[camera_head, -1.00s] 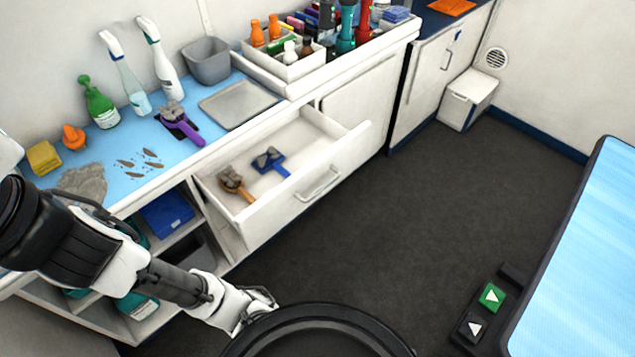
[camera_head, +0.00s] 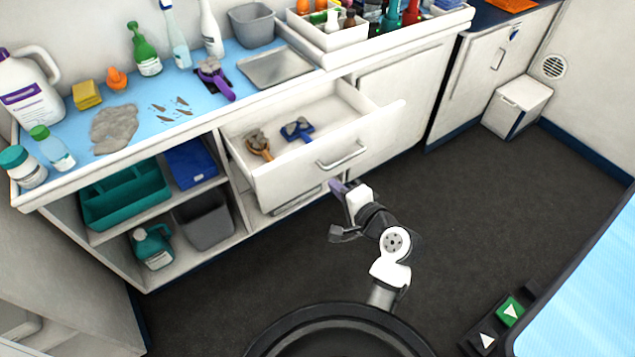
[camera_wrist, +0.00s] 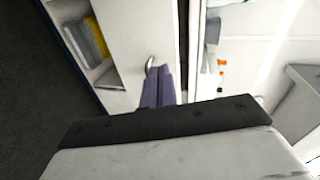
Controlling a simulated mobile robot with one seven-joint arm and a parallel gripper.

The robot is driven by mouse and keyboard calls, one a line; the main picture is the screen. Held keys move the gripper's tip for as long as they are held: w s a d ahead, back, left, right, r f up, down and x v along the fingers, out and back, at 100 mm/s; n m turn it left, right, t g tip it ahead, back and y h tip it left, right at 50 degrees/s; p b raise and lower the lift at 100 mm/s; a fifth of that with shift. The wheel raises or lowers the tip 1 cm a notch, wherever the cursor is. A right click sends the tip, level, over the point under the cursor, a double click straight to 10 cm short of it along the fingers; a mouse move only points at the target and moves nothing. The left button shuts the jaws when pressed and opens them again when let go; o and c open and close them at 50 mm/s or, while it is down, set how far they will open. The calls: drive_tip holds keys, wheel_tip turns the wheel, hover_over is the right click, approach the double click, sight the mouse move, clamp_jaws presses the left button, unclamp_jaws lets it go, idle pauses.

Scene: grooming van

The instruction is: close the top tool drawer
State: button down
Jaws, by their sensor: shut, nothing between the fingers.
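The top tool drawer (camera_head: 290,182) is pulled out from the white cabinet under the counter. Its bar handle (camera_head: 342,156) is on the front face. An orange-handled brush (camera_head: 259,146) and a blue brush (camera_head: 297,131) lie inside it. My gripper (camera_head: 338,186) has purple fingers, shut and empty, and appears just below and in front of the drawer's handle in the head view. In the wrist view the shut fingers (camera_wrist: 158,86) point at a white panel, with a metal handle (camera_wrist: 150,65) close to their tips. I cannot tell whether they touch.
Open shelves to the left hold a teal caddy (camera_head: 125,195) and a grey bin (camera_head: 205,220). The grooming table (camera_head: 590,290) stands at the right. The dark floor (camera_head: 480,190) between is clear.

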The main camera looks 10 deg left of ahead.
sight(304, 168)
drive_tip(key=shift+m+g, duration=0.3)
drive_tip(key=shift+m, duration=0.1)
drive_tip(key=p+x, duration=0.1)
drive_tip(key=x, duration=0.3)
drive_tip(key=f+x, duration=0.1)
drive_tip(key=x, duration=0.3)
drive_tip(key=p+x, duration=0.1)
drive_tip(key=x, duration=0.3)
drive_tip(key=shift+s+d+f+p, duration=0.15)
drive_tip(key=shift+s+f+p, duration=0.15)
drive_tip(key=shift+f, duration=0.1)
drive_tip(key=w+a+b, duration=0.3)
drive_tip(key=w+a, duration=1.4)
drive_tip(key=shift+w+a+b, duration=0.1)
drive_tip(key=shift+b, duration=0.3)
drive_tip(key=shift+w+r, duration=0.1)
drive_tip(key=shift+r, duration=0.2)
drive_tip(key=shift+a+r, duration=0.1)
